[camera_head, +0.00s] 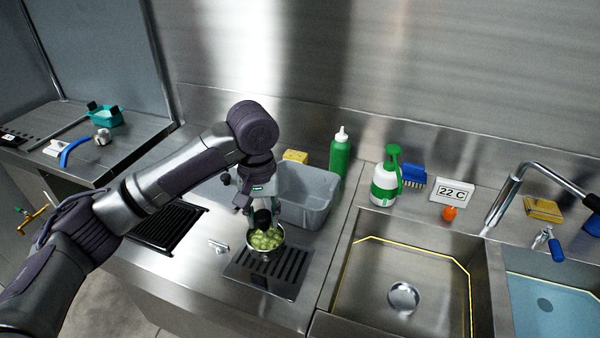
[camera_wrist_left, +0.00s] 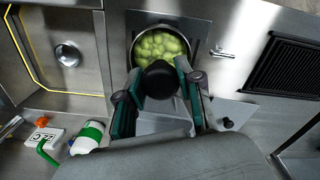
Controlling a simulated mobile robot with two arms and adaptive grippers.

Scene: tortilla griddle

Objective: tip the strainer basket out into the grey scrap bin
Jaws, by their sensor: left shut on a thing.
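The strainer basket (camera_head: 279,245) is a small round metal basket full of green pieces, over the slotted drain plate. It also shows at the top of the left wrist view (camera_wrist_left: 133,48). My left gripper (camera_head: 262,214) is shut on the basket's black knob-like handle (camera_wrist_left: 158,80), with a teal-padded finger on each side. The basket looks upright; I cannot tell whether it touches the plate. The grey scrap bin (camera_head: 318,215) stands just behind and right of the basket, and its visible inside looks empty. My right gripper is in neither view.
The slotted drain plate (camera_head: 287,279) lies under the basket. A green bottle (camera_head: 340,155) and a white-green sprayer (camera_head: 385,185) stand right of the bin. A yellow sponge (camera_head: 295,157) is behind it. An empty sink (camera_head: 380,262) lies right, a black grate (camera_head: 165,228) left.

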